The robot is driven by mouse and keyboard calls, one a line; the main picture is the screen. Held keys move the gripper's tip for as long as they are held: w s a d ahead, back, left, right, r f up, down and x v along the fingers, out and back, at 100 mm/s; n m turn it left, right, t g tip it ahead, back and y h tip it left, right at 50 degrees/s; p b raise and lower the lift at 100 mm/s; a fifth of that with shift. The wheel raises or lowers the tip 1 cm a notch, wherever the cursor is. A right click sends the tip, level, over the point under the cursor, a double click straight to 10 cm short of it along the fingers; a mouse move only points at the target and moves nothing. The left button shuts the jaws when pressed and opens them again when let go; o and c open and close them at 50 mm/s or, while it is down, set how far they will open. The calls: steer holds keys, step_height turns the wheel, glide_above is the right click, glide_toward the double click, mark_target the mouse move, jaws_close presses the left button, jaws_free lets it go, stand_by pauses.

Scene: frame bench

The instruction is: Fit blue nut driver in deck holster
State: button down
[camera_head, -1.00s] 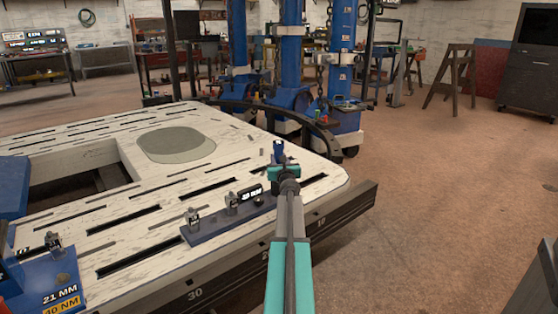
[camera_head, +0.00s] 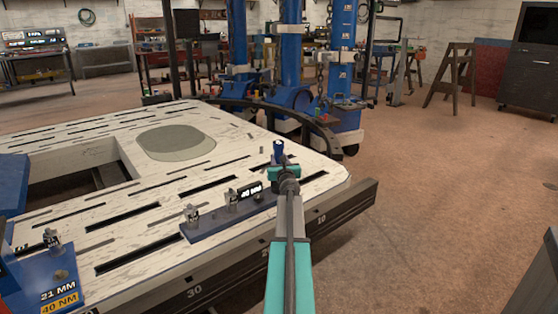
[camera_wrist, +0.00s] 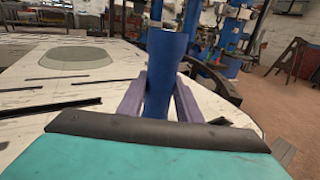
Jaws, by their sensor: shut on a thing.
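My gripper (camera_wrist: 159,100) is shut on the blue nut driver (camera_wrist: 164,60), which stands upright between the two purple-grey fingers in the wrist view. In the head view the driver's blue top (camera_head: 278,147) shows just beyond my teal wrist, over the right end of the bench deck. The deck holster appears to be the dark blue strip (camera_head: 205,231) on the deck's near edge, with metal clips and a small label. Its right end, and the lower end of the driver, are hidden behind my wrist, so I cannot tell whether they touch.
The white slotted deck (camera_head: 90,216) carries a grey-green oval pad (camera_head: 176,143). A blue block labelled 21 MM, 40 NM (camera_head: 52,284) stands at the left front. A dark curved rail (camera_head: 285,112) and blue posts (camera_head: 290,60) stand behind.

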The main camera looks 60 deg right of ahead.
steer(key=shift+f+b, duration=0.45)
steer(key=c, duration=1.3)
jaws_free()
steer(key=shift+o, duration=0.6)
steer(key=shift+f, duration=0.1)
steer(key=shift+s+a, duration=0.15)
steer(key=p+v, duration=0.1)
steer(key=v, duration=1.2)
steer(key=shift+a+p, duration=0.2)
steer(key=shift+p, duration=0.15)
steer(key=shift+s, duration=0.2)
